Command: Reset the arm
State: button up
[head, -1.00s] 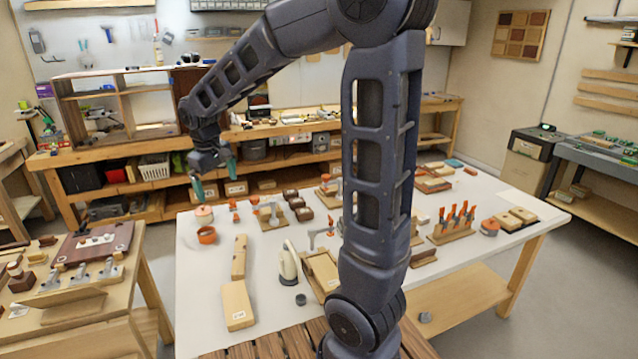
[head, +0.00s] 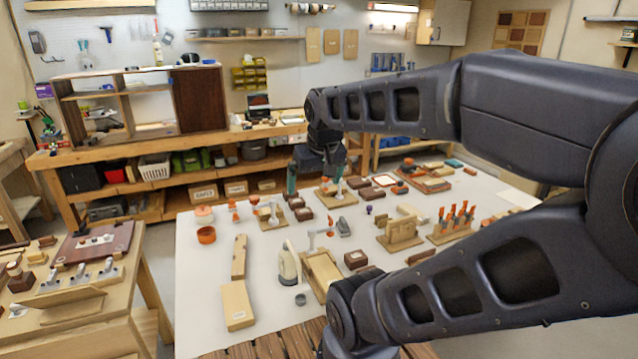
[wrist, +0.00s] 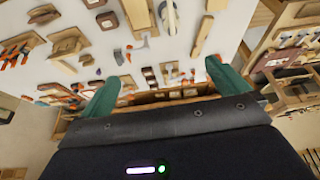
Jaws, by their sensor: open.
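My gripper (head: 318,182) is in the middle of the head view, above the far part of the white table (head: 210,300). Its two green fingers are apart with nothing between them; the wrist view also shows the empty gripper (wrist: 162,90) with fingers spread. My arm reaches across the right half of the head view and hides the table's right part.
Wooden blocks (head: 237,305), an orange ring (head: 206,235), a white upright thing (head: 289,264) and a rack of orange-handled tools (head: 453,224) stand on the table. A side bench (head: 110,310) is at left; a cabinet (head: 196,108) stands behind.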

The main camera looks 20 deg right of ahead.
jog(key=shift+s+d+f, duration=0.15)
jog(key=shift+s+d, duration=0.15)
jog(key=shift+s, duration=0.25)
